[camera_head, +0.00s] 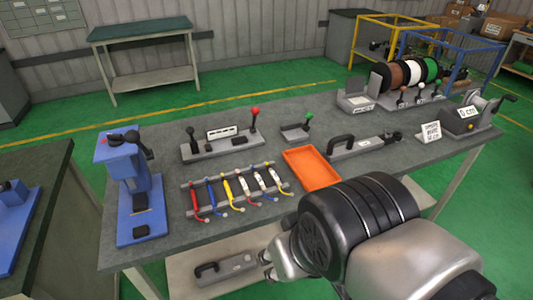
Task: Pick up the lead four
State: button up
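My gripper (265,265) is in front of the bench's near edge, below and right of the rack, apart from the leads. Its two fingertips point left and look spread, with nothing seen between them. My wrist hides part of the gripper.
An orange tray (312,168) lies right of the rack. A blue press (130,180) stands at the left, and a lever fixture (225,143) stands behind. Wire spools (413,72) are at the back right. A grey handled tool (226,269) shows below the bench's front edge.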

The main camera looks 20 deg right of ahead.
aim_at(245, 188)
jog(key=i+l, duration=0.1)
jog(key=l, duration=0.15)
jog(key=i, duration=0.75)
